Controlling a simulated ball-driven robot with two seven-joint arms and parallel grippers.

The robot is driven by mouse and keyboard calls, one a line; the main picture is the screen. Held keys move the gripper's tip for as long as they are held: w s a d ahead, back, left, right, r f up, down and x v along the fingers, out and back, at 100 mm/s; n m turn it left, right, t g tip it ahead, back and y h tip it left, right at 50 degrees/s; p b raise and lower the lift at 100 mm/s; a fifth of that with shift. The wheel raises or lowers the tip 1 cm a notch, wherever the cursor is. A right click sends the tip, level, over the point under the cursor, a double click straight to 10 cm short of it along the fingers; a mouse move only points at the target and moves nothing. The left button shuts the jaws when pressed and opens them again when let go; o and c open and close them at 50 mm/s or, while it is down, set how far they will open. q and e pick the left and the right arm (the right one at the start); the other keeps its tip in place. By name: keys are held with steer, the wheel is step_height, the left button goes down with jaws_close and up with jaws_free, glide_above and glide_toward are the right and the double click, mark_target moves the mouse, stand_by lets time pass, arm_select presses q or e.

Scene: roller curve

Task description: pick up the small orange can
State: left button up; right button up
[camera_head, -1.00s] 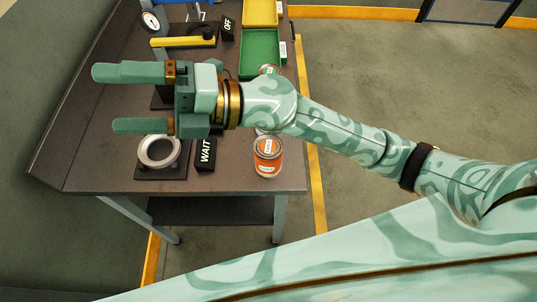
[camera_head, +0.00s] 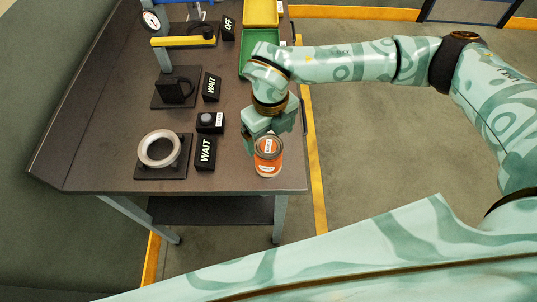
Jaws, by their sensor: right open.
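The small orange can (camera_head: 268,160) stands upright near the front right corner of the dark workbench (camera_head: 221,182). It has a metal rim and a white label. My right gripper (camera_head: 266,142) points down just behind the can, over its far side. Its fingers are partly hidden by the can and its own body, so I cannot tell whether they touch the can. The gripper is open. My left gripper is not in view.
A light ring on a dark base (camera_head: 159,150) stands left of the can, with a black WAIT sign (camera_head: 205,153) between them. A small button box (camera_head: 210,121), a yellow lever (camera_head: 183,41), a green tray (camera_head: 252,61) and a yellow tray (camera_head: 261,12) lie farther back.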

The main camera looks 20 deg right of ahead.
mark_target(268, 152)
steer(key=f, duration=0.7)
steer(key=shift+s+a, duration=0.15)
steer(key=shift+a, duration=0.1)
steer(key=c, duration=1.1)
